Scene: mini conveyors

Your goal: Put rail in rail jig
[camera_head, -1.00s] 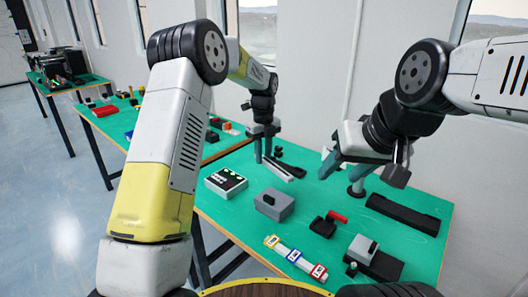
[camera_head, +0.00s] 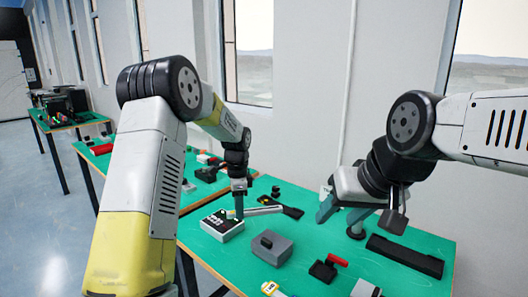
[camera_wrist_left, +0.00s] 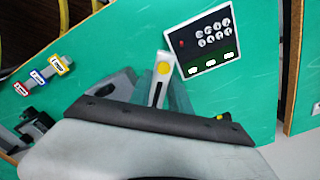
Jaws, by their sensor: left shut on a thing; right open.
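My left gripper (camera_head: 238,212) is shut on a thin pale rail (camera_head: 263,210), held near the white control box. A long black block (camera_head: 405,255) with a recessed top lies on the right of the table. I cannot tell which black piece is the rail jig. My right gripper (camera_head: 341,220) is open and empty above the table's back.
The white control box (camera_head: 221,226) with black top stands at the table's left edge.

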